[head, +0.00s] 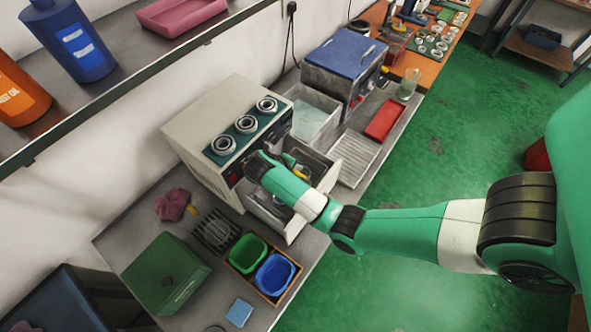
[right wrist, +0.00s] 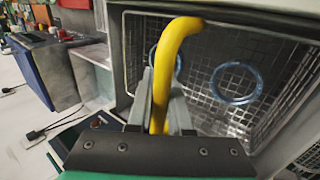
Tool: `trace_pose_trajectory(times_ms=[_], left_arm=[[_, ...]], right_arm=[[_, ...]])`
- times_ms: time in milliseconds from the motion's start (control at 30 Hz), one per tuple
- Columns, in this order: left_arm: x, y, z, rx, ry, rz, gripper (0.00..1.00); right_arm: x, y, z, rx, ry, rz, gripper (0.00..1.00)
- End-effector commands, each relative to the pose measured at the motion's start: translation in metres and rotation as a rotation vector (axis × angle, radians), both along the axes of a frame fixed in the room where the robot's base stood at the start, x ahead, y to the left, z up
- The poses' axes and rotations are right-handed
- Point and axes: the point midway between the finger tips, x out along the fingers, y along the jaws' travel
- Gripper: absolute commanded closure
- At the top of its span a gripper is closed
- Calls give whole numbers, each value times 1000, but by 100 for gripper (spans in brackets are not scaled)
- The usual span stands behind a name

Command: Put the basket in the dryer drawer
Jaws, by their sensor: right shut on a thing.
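The dryer (head: 195,120) is a beige box with three round dials on its top front, in the head view. Its drawer (head: 268,218) is pulled out, below my right arm. My right gripper (right wrist: 162,85) is shut on the yellow handle (right wrist: 168,55) of the wire basket (right wrist: 255,115). The basket holds blue rings (right wrist: 237,83) and seems to be within the drawer's walls. Whether it rests on the drawer floor is hidden. In the head view the arm covers much of the drawer, and only a bit of yellow handle (head: 301,172) shows. My left gripper is not in view.
A blue-lidded machine (head: 345,55) and a clear bin (head: 313,112) stand behind the dryer. A red tray (head: 384,120) lies to the right. In front are a green box (head: 165,272), a wire rack (head: 215,230), and green (head: 248,253) and blue (head: 275,274) bins.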

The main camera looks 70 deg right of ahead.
Motion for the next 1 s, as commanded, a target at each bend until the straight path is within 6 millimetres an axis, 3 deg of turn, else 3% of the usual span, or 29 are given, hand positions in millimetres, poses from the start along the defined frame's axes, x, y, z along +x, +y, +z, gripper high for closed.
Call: trace_pose_trajectory(times_ms=[33, 500, 1000], left_arm=[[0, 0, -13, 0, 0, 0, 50], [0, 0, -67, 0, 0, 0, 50], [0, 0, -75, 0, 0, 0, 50]], right_arm=[[0, 0, -12, -2, -2, 0, 100], [0, 0, -67, -2, -2, 0, 100], [0, 0, -74, -2, -2, 0, 100]])
